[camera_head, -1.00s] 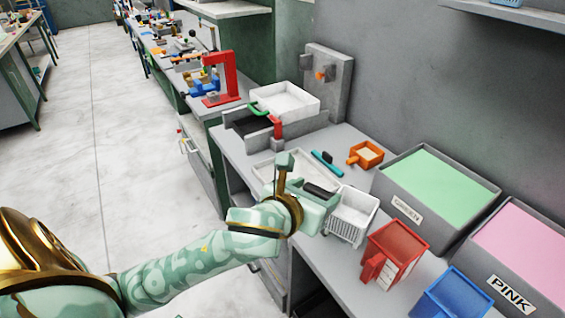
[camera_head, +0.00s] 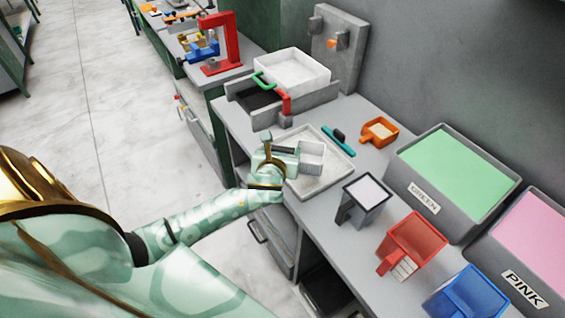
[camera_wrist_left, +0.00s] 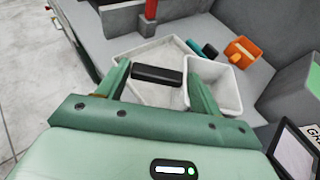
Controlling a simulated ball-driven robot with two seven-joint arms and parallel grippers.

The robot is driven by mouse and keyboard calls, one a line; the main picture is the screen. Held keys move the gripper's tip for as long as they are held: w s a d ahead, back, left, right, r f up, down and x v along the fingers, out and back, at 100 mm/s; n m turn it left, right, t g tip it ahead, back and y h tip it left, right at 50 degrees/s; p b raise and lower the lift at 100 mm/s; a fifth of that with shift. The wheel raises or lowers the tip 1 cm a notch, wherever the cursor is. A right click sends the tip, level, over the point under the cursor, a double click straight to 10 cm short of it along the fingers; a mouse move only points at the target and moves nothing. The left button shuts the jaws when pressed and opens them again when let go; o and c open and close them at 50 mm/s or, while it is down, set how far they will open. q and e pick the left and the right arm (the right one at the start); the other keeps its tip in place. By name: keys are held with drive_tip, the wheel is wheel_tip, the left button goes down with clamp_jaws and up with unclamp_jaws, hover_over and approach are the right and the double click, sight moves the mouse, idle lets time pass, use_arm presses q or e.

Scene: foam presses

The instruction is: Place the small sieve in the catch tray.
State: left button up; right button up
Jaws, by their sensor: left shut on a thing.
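The small sieve is a white basket (camera_head: 311,153) with a black handle (camera_wrist_left: 157,75). My left gripper (camera_head: 285,152) is shut on that handle; the handle lies between its two green fingers in the left wrist view. The basket sits to the right of the fingers and also shows in the wrist view (camera_wrist_left: 222,82). The catch tray (camera_head: 338,172) is a shallow white tray on the bench. The sieve is over the tray's inside; I cannot tell whether it touches the floor of the tray. My right gripper is not in view.
A teal brush-like tool (camera_head: 340,141) and an orange scoop (camera_head: 380,132) lie behind the tray. A grey-sided box (camera_head: 366,194), a red scoop (camera_head: 415,243) and a blue scoop (camera_head: 468,295) stand to the right. Bins of green (camera_head: 455,175) and pink foam line the wall.

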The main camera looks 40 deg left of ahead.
use_arm(q)
drive_tip(key=f, duration=0.1)
drive_tip(key=f+b, duration=0.1)
drive_tip(key=f, duration=0.1)
drive_tip(key=w+a+f+b, duration=0.1)
drive_tip(key=f, duration=0.1)
drive_tip(key=shift+w, duration=0.1)
drive_tip(key=shift+r, duration=0.1)
drive_tip(key=o, duration=1)
